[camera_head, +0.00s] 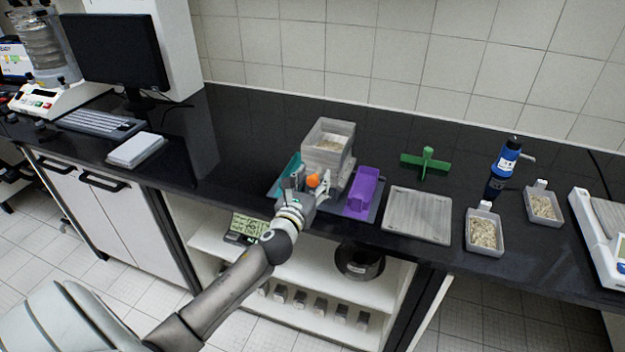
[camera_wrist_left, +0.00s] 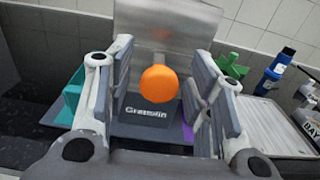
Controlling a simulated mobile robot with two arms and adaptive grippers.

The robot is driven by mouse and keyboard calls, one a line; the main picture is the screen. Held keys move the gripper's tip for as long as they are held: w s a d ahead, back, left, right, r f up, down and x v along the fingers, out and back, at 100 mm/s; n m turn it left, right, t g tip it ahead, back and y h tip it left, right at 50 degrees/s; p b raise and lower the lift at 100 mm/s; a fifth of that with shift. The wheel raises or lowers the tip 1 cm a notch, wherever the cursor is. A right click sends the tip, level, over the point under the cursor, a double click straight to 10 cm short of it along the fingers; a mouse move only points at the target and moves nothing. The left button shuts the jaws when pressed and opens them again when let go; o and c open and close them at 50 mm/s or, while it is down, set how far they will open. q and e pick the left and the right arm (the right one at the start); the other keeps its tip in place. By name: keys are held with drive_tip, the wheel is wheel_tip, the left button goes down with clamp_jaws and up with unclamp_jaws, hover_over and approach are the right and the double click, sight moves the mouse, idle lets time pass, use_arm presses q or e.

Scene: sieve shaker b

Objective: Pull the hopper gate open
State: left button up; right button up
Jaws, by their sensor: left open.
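The hopper (camera_head: 328,146) is a grey, box-like bin with pale grains in its top, standing on the dark counter. Its orange gate knob (camera_head: 313,180) is on the front side. In the left wrist view the orange knob (camera_wrist_left: 159,84) sits between my open fingers, in front of the metal hopper wall (camera_wrist_left: 165,40). My left gripper (camera_head: 311,190) is at the hopper's front, open around the knob; I cannot tell whether a finger touches it. The grey base block below the knob carries the word "Gramulin" or similar. My right gripper is not in view.
A teal part (camera_head: 288,170) stands left of the knob, and a purple tray (camera_head: 362,192) stands right of it. A grey tray (camera_head: 417,215), green cross-shaped piece (camera_head: 426,163), blue bottle-like tool (camera_head: 506,160) and grain-filled containers (camera_head: 484,232) are farther right.

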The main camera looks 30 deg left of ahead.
use_arm(q)
clamp_jaws()
drive_tip(key=shift+p+v, duration=0.6)
drive_tip(key=shift+v, duration=2.05)
drive_tip(key=shift+w+f, duration=0.1)
drive_tip(key=shift+f, duration=0.05)
drive_tip(key=shift+c, duration=1.8)
unclamp_jaws()
drive_tip(key=o, duration=0.4)
drive_tip(key=shift+s, duration=0.25)
drive_tip(key=shift+c, duration=0.2)
drive_tip(key=shift+w, duration=0.1)
drive_tip(key=v, duration=1.2)
